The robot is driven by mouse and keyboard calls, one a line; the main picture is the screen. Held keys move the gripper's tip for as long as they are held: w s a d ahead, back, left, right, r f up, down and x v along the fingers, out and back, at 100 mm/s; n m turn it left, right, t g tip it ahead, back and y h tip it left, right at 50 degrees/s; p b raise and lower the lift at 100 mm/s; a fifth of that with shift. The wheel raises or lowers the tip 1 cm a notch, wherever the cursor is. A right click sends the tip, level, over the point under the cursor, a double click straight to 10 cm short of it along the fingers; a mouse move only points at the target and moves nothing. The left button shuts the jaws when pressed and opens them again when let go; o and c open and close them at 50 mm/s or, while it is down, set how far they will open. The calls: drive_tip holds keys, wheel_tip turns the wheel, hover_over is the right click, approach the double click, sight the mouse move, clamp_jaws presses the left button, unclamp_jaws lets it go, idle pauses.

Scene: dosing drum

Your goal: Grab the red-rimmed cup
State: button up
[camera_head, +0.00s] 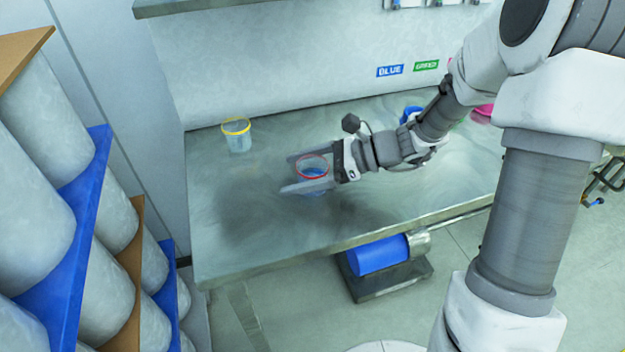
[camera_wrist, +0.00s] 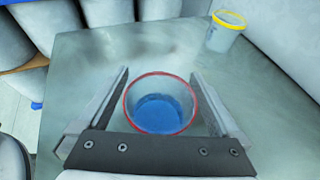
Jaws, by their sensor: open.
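The red-rimmed cup (camera_head: 312,168) stands upright on the metal table (camera_head: 230,245), with blue contents inside. In the wrist view the red-rimmed cup (camera_wrist: 160,103) sits between my two gripper fingers, with a visible gap on each side. My gripper (camera_head: 291,173) is open, its fingers reaching along both sides of the cup. The fingers also show in the wrist view (camera_wrist: 160,90). The cup's lower part is partly hidden by the near finger in the head view.
A yellow-rimmed cup (camera_head: 237,135) stands at the table's back left, apart from my gripper. Blue (camera_head: 411,114) and pink (camera_head: 482,114) items are partly hidden behind my arm. Stacked drums (camera_head: 100,210) on blue and brown boards stand left of the table.

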drive_tip(key=c, duration=1.4)
drive_tip(key=shift+r, duration=0.2)
drive_tip(key=shift+r+p, duration=0.55)
drive_tip(key=shift+r, duration=0.6)
wheel_tip(320, 180, up, 2)
drive_tip(key=shift+p, duration=0.4)
drive_tip(key=shift+a+r+p+v, duration=0.15)
drive_tip(key=shift+p+v, duration=0.3)
drive_tip(key=shift+v, duration=1.75)
drive_tip(key=shift+a+r+p+v, duration=0.1)
drive_tip(key=shift+r+p+v, duration=0.3)
drive_tip(key=shift+v, duration=1.8)
drive_tip(key=shift+r+p+v, duration=0.1)
drive_tip(key=shift+p+v, duration=0.45)
drive_tip(key=shift+v, duration=1.65)
drive_tip(key=shift+w, duration=0.1)
